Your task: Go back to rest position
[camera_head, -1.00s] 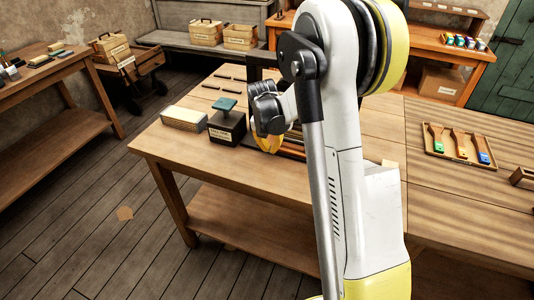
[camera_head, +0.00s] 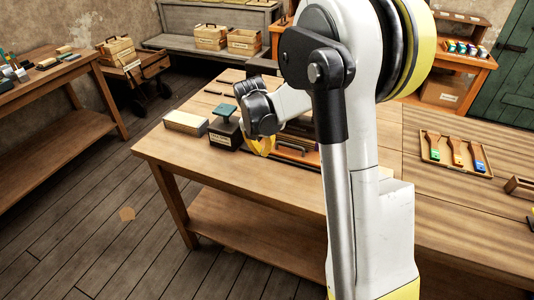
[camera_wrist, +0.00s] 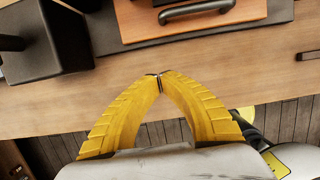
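My gripper (camera_head: 262,147) is over the near part of the middle table, partly hidden by my own wrist in the head view. In the wrist view, the two yellow fingers of my gripper (camera_wrist: 159,82) meet at their tips with nothing between them. The orange plate with a dark bar handle (camera_wrist: 190,18) lies ahead of the fingertips, apart from them. A black block (camera_wrist: 45,45) stands to the left of it. In the head view, this black block (camera_head: 225,138) carries a teal top and a label. My arm hides much of the press area.
A pale block (camera_head: 186,123) lies left of the black block on the middle table (camera_head: 180,155). A tray with several coloured-tipped brushes (camera_head: 455,152) lies on the right-hand table. Another table (camera_head: 60,120) stands at left.

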